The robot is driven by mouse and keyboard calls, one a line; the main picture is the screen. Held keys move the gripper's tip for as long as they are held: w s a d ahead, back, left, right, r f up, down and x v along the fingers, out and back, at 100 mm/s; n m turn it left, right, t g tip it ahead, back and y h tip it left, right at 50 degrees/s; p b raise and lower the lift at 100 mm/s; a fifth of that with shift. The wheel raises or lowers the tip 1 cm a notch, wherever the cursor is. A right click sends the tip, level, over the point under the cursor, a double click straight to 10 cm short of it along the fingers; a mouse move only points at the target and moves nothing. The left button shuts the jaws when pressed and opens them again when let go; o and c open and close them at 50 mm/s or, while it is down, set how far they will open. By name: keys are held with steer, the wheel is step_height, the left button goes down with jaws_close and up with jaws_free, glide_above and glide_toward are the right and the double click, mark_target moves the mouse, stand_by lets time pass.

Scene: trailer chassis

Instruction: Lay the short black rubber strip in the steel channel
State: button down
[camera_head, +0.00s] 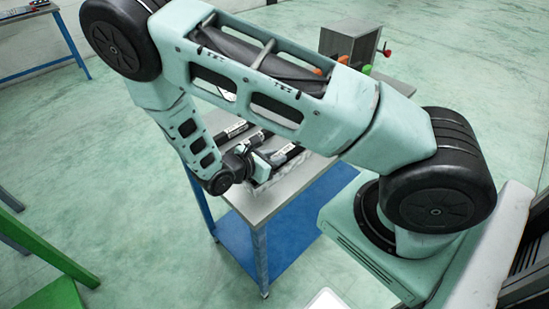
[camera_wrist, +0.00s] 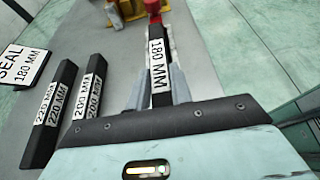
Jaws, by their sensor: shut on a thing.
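My gripper (camera_wrist: 160,84) is shut on a black strip (camera_wrist: 156,30) labelled 180 MM, with one grey finger on each side of it. The strip points away from the wrist. Two other black strips lie side by side on the grey table to the left in the wrist view: the 220 MM strip (camera_wrist: 48,115) and the 200 MM strip (camera_wrist: 88,100). In the head view my gripper (camera_head: 256,164) is low over the table, partly hidden by my arm. I cannot clearly make out the steel channel in either view.
A sign (camera_wrist: 22,66) reading SEAL 180 MM lies left of the strips. The grey table (camera_head: 258,206) has blue legs and a blue lower shelf (camera_head: 300,215). A grey box (camera_head: 348,42) with coloured knobs stands behind. Green frames (camera_head: 50,250) are at left.

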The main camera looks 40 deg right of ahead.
steer(key=shift+f, duration=0.65)
